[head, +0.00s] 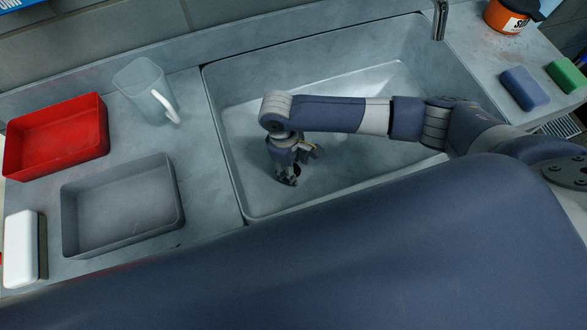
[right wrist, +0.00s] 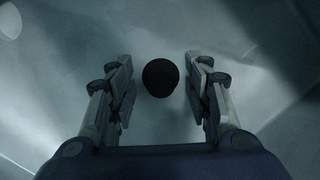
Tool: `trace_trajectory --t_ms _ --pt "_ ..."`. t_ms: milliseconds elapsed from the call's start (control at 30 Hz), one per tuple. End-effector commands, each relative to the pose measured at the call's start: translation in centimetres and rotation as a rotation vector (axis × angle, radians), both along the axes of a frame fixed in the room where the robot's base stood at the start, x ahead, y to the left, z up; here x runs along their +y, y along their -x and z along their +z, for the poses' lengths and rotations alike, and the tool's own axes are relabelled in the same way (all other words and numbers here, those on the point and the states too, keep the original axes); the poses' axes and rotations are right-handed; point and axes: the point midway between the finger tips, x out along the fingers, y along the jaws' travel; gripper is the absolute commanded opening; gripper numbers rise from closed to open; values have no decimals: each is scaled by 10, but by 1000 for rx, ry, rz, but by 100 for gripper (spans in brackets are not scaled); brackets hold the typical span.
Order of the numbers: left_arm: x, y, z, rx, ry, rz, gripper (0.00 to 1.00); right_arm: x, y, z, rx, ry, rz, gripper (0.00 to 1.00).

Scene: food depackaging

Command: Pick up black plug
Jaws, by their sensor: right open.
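The black plug (right wrist: 160,78) shows as a dark round disc in the right wrist view, on the pale sink floor. My right gripper (right wrist: 160,66) is open, with one finger on each side of the plug and a visible gap to both. I cannot tell how far above the plug the fingertips are. In the head view my right gripper (head: 287,178) points down into the sink (head: 350,182); the plug is not clearly made out there among the dark fingers. My left gripper is not in view.
Left of the sink stand a clear jug (head: 146,88), a red tray (head: 57,150), a grey tray (head: 122,212) and a white block (head: 21,250). At the right are a blue sponge (head: 525,87), a green sponge (head: 566,75) and an orange pot (head: 507,18). Sink walls surround my gripper.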

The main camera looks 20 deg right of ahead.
Motion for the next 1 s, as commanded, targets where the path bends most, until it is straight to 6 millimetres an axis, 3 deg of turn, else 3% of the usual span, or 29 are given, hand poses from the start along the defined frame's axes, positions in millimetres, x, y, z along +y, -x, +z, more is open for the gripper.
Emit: trace_trajectory --t_ms 33,233,633,1000 --pt "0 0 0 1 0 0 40 0 0 0 0 0 0 44" --pt "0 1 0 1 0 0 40 0 0 0 -1 -1 0 0" --pt "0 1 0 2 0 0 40 1 -1 7 -1 -3 0 0" --pt "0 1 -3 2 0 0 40 1 -1 75 -4 -3 1 0"
